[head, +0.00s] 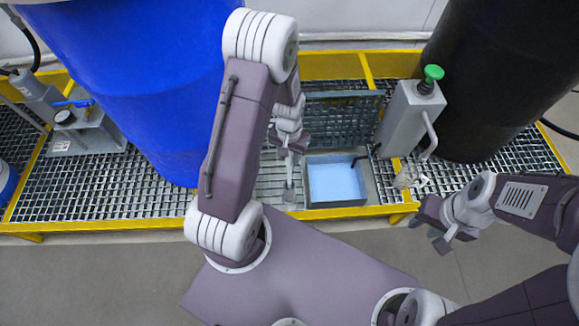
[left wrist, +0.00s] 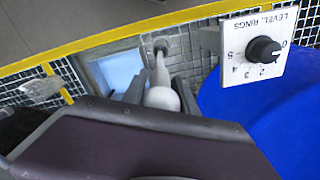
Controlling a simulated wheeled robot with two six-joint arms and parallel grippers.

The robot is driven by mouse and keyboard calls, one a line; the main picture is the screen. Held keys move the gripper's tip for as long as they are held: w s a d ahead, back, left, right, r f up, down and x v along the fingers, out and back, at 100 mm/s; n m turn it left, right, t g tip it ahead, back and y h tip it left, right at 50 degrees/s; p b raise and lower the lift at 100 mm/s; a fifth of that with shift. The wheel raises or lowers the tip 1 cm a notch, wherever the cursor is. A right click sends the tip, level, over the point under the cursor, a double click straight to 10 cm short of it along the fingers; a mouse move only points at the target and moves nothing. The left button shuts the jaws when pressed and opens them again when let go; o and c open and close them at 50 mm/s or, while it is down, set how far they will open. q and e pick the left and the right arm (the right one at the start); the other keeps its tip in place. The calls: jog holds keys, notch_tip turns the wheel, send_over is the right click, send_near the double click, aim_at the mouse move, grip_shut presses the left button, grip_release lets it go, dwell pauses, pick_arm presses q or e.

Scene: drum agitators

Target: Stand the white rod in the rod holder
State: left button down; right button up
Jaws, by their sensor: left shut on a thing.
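My left gripper (head: 291,143) is above the grating, left of the blue basin, and is shut on the white rod (head: 290,172). In the left wrist view the white rod (left wrist: 160,77) stands out between the two dark fingers of the left gripper (left wrist: 158,95). It has a rounded, thick near part and a thinner far part ending in a grey tip at the grating. I cannot tell whether the tip touches it. I cannot make out a rod holder for certain. My right gripper (head: 432,230) is open and empty, in front of the yellow edge at the right.
A basin (head: 370,186) of light blue liquid is right of the rod. A grey box (head: 410,112) with a green knob stands behind it. A blue drum (head: 150,80) and a black drum (head: 485,85) flank the grating. A level dial (left wrist: 262,50) is beside the blue drum.

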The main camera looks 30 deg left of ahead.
aim_at(289, 174)
pick_arm(q)
notch_tip(289, 174, down, 4)
jog(key=shift+r+b, duration=0.15)
jog(key=shift+b, duration=0.7)
jog(key=shift+f, duration=0.25)
jog(key=shift+r, duration=0.15)
jog(key=c, duration=1)
grip_release()
jog(key=shift+o, duration=0.2)
